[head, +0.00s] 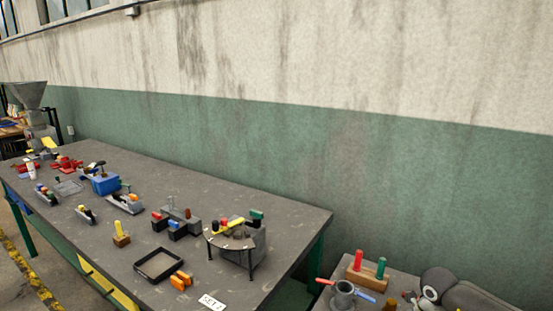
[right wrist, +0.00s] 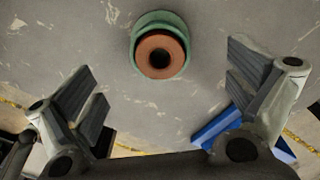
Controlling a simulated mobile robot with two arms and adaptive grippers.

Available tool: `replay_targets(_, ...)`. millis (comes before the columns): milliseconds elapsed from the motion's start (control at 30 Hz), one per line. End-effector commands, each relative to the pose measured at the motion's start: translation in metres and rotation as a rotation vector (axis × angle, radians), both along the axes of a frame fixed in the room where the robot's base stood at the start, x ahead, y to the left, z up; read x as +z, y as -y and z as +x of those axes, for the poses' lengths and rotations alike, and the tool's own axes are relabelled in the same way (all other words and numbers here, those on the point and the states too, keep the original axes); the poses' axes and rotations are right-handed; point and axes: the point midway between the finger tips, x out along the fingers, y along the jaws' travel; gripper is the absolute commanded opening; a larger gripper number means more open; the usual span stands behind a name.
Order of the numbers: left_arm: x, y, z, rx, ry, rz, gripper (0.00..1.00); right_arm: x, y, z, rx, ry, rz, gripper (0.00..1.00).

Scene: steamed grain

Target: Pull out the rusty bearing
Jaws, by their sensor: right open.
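The rusty bearing (right wrist: 146,60) is a reddish-brown ring with a dark central hole in the right wrist view. It sits in a round green housing (right wrist: 157,18), whose rim shows behind its upper edge. My right gripper (right wrist: 168,82) is open, with its fingers wide apart to the left and right of the bearing. Neither finger touches it, and nothing is between the fingers. I cannot make out the bearing in the head view. Neither gripper shows in the head view.
A blue bar (right wrist: 217,124) lies partly behind the right-hand finger. In the head view, a long dark workbench (head: 225,193) carries a black tray (head: 138,268), a blue box (head: 104,185) and several small tools. A second table at lower right holds a grey cup (head: 343,298).

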Motion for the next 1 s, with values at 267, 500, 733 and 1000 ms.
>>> replay_targets(267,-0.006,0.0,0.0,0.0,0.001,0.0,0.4,-0.007,0.0,0.0,0.0,0.0,0.0,1.0)
replay_targets(500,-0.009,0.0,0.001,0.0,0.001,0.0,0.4,-0.012,0.0,0.0,0.0,0.0,0.0,1.0)
replay_targets(733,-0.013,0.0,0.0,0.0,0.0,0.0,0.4,-0.016,0.0,0.0,0.0,0.0,0.0,1.0)
replay_targets(1000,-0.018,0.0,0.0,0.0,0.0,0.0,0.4,-0.022,0.0,0.0,0.0,0.0,0.0,1.0)
